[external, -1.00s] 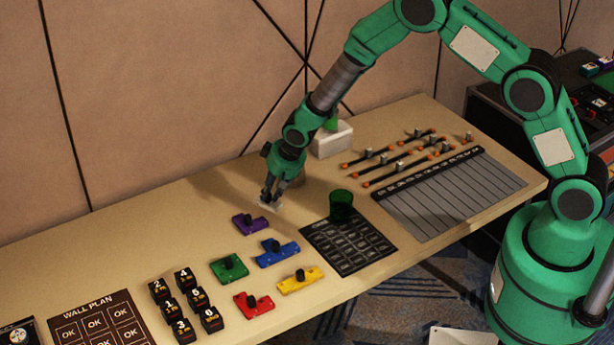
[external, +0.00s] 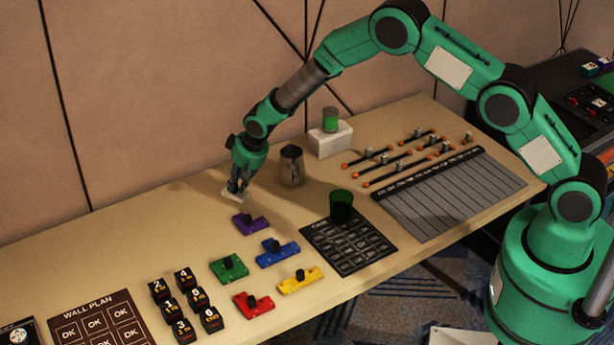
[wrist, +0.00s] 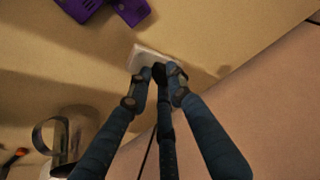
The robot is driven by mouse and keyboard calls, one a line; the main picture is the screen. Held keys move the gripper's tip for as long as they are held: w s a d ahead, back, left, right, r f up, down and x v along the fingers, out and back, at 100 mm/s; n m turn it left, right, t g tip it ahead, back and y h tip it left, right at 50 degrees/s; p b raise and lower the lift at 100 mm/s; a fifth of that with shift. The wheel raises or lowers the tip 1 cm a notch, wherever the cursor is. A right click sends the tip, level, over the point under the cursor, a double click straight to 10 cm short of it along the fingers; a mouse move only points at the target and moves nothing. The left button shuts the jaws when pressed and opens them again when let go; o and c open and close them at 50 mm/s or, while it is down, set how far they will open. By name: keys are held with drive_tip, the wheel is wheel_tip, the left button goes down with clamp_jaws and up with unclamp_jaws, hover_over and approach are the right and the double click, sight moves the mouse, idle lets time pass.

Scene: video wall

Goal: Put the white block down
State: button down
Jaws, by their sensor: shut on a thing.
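The white block (external: 232,197) is a small pale piece, held at the fingertips of my gripper (external: 238,185) over the back part of the table, behind the purple piece. In the wrist view the white block (wrist: 150,57) shows flat and pale beyond the fingertips, partly hidden by them. My gripper (wrist: 160,76) is shut on it. The block is at or just above the tabletop; I cannot tell whether it touches.
A purple piece (external: 250,224) lies just in front of my gripper, with green, blue, red and yellow pieces nearer the front edge. A metal jug (external: 291,168) stands to the right. The table (external: 150,225) to the left is clear.

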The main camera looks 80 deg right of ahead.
sight(239, 194)
drive_tip(key=shift+w+d+f, duration=0.1)
drive_tip(key=shift+w+d, duration=0.2)
drive_tip(key=shift+w, duration=0.7)
drive_tip(key=shift+w+d+f, duration=0.1)
drive_tip(key=shift+w+d, duration=0.15)
drive_tip(key=shift+w, duration=0.75)
drive_tip(key=shift+f+b, duration=0.35)
drive_tip(key=shift+f, duration=1.4)
drive_tip(key=c, duration=1.6)
unclamp_jaws()
drive_tip(key=shift+f, duration=0.1)
drive_tip(key=shift+p+v, duration=0.55)
drive_tip(key=shift+v, duration=5.6)
